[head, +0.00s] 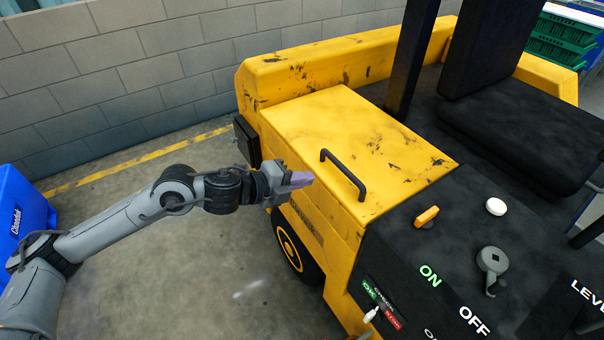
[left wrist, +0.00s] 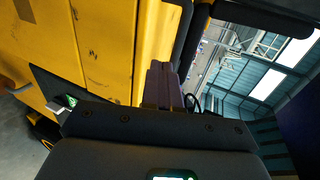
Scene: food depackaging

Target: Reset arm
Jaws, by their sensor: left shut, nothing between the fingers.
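My left gripper (head: 302,180) is shut and empty. It is in the middle of the head view, in front of the yellow vehicle's side and left of the black handle (head: 343,174) on its yellow cover (head: 350,135). In the left wrist view the closed purple-grey fingers (left wrist: 160,85) show in front of the vehicle's yellow body (left wrist: 105,45). From these views I cannot tell the exact gap between the fingers and the vehicle. My right gripper is in neither view.
The vehicle's black panel carries an orange switch (head: 427,216), a white button (head: 496,206) and a grey rotary knob (head: 492,262). A black seat (head: 520,130) stands behind it. A blue container (head: 22,215) is at the left. Open floor (head: 240,280) lies below my left arm.

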